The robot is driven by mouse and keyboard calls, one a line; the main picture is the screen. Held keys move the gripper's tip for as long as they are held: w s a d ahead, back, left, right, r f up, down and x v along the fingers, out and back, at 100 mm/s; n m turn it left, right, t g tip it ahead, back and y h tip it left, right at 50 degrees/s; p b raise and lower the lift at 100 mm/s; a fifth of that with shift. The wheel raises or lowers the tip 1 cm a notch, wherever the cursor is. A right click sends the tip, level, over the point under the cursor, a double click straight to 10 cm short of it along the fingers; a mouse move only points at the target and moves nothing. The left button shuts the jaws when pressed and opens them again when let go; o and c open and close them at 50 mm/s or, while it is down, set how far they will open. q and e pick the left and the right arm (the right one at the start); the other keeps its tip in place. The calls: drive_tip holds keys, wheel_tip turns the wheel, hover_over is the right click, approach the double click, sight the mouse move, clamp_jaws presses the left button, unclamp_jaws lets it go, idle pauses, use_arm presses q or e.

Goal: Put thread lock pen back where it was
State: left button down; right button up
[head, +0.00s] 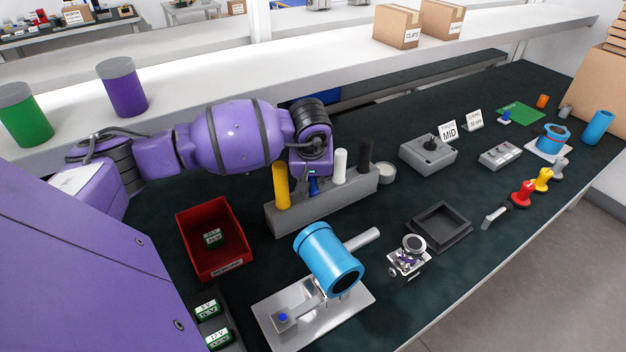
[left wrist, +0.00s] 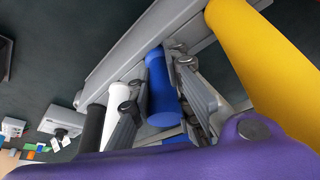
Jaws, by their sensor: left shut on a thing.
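The pen rack (head: 345,200) is a long grey block in the middle of the bench, holding a yellow pen (head: 281,186), a white pen (head: 340,166) and a black pen (head: 365,153) upright. My left gripper (head: 315,184) is over the rack between the yellow and white pens, shut on a blue pen (head: 314,187). In the left wrist view the blue pen (left wrist: 160,90) lies between the two fingers (left wrist: 162,100), its far end at the rack (left wrist: 130,50). How deep it sits in its slot is hidden. My right gripper is not in view.
A red bin (head: 192,240) stands left of the rack. A blue cylinder on a metal plate (head: 360,300) is in front. A dark square tray (head: 440,227) and a grey joystick box (head: 428,153) stand to the right. A round tin (head: 386,173) is by the rack's right end.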

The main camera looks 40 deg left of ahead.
use_arm(q)
drive_tip(key=c, duration=1.6)
unclamp_jaws()
drive_tip(key=shift+f, duration=0.1)
drive_tip(key=shift+r+p, duration=0.3)
drive_tip(key=shift+r, duration=0.15)
drive_tip(key=v, duration=1.1)
drive_tip(key=shift+s+d+r, duration=0.15)
drive_tip(key=shift+r, duration=0.1)
